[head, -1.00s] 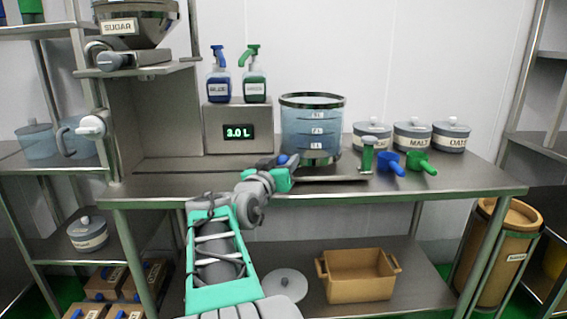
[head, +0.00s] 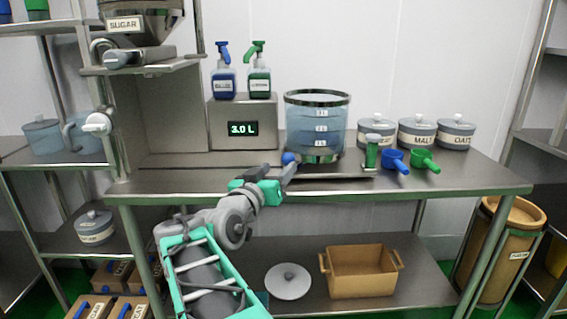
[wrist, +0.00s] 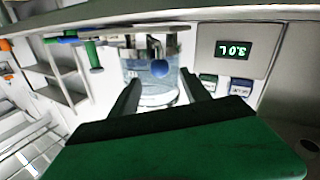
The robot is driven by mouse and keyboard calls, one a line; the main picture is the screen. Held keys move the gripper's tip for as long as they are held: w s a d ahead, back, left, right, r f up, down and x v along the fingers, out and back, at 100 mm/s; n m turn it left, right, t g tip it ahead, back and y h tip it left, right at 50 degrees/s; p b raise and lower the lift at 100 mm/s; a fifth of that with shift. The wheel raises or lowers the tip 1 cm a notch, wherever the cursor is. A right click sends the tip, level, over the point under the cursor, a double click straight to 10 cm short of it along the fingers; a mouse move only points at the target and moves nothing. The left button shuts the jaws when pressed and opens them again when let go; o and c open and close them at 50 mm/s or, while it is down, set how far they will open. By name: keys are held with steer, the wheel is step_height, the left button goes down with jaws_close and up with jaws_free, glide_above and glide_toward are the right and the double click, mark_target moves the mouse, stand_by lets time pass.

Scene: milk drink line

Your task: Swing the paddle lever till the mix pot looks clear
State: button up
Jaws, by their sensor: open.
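The mix pot (head: 316,136) is a clear, bluish cylinder with a dark rim and level marks, standing on the steel bench. It also shows in the wrist view (wrist: 150,86). The paddle lever's blue ball knob (head: 288,158) sits at the pot's lower left front; in the wrist view the blue knob (wrist: 160,68) appears between my fingers and beyond their tips. My gripper (head: 287,173) is open and empty, just in front of the knob. Its two dark fingers show in the wrist view (wrist: 160,88). The paddle is not clearly visible, and I cannot tell how cloudy the liquid is.
The bench front is clear.

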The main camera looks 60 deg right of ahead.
mark_target(286, 161)
steer(key=d, duration=0.5)
steer(key=w+d, duration=0.1)
steer(key=d, duration=0.1)
steer(key=shift+d+b, duration=0.25)
steer(key=shift+b, duration=0.05)
steer(key=shift+c, duration=0.2)
jaws_close()
stand_by(0.7)
